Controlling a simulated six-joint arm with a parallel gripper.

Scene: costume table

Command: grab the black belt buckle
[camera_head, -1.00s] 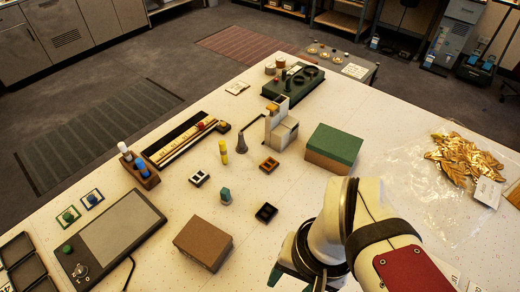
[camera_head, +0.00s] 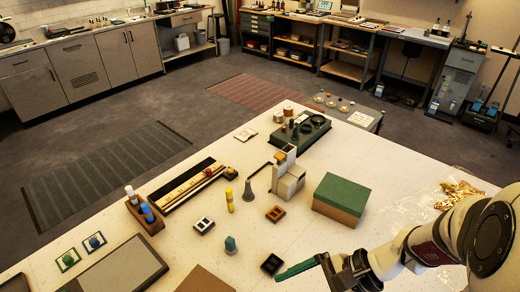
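The black belt buckle (camera_head: 272,264) is a small dark frame lying flat on the white table, low in the middle of the view. My gripper (camera_head: 282,275) comes in from the right, with its green fingers pointing left. The fingertips show just right of and below the buckle in the picture. The fingers overlap in this view, so I cannot tell their gap or their height above the table. An orange buckle (camera_head: 275,214) and a black-and-white buckle (camera_head: 203,225) lie farther back.
A green-topped box (camera_head: 341,197) stands behind my arm. A teal-topped peg (camera_head: 230,245) stands left of the black buckle, and a brown box (camera_head: 203,281) is at the bottom edge. A yellow peg (camera_head: 230,199) and a grey cone (camera_head: 248,195) stand farther back.

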